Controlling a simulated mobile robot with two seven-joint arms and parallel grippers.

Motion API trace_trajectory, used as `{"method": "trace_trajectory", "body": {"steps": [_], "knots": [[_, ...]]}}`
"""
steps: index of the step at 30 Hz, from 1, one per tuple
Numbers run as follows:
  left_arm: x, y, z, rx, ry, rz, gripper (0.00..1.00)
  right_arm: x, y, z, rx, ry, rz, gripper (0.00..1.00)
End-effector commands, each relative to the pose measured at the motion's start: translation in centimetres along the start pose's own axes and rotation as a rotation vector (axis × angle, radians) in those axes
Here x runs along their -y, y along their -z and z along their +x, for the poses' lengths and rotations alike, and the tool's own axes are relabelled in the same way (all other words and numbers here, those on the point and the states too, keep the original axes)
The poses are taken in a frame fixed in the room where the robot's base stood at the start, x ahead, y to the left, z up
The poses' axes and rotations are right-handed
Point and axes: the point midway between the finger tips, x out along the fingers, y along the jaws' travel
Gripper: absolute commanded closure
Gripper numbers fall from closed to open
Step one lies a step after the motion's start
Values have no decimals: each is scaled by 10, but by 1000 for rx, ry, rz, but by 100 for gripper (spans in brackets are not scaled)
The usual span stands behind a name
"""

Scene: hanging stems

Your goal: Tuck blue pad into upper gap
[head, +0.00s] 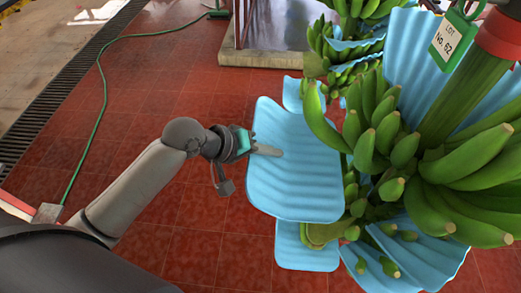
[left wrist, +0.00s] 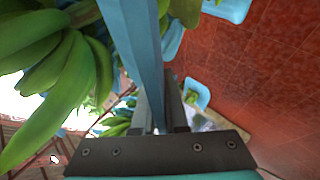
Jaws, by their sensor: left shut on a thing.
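The blue pad (head: 300,185) is a ribbed, slightly curved sheet. In the head view it stands beside the left side of the large banana stem (head: 450,100). My left gripper (head: 268,150) is shut on its left edge. In the left wrist view the pad (left wrist: 140,45) shows nearly edge-on between the fingers (left wrist: 162,115), with green bananas (left wrist: 45,85) close on the left. The pad's right edge is near the hanging bananas; I cannot tell whether they touch. The upper gap cannot be made out clearly, as the pad and fruit cover parts of the stem. My right gripper is not in view.
Other blue pads sit among the bananas, one below (head: 305,250) and one at upper right (head: 410,50). A green tag (head: 453,38) hangs by the stem. Another bunch hangs behind. A green hose (head: 103,90) lies on the red tiled floor, which is open at left.

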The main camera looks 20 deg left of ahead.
Motion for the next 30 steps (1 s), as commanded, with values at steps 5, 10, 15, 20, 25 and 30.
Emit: {"method": "trace_trajectory", "body": {"steps": [5,10,15,20,25,30], "knots": [[-10,-3,9,-1,-2,0,100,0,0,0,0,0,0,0],[-17,-6,17,-1,-1,0,100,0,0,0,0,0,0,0],[-26,-10,25,-1,-2,0,100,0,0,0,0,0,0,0],[-33,-13,32,-1,-2,0,100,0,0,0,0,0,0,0],[-42,-16,41,-1,-2,0,100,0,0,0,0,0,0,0],[-49,-20,49,0,-2,0,100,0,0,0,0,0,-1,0]]}}
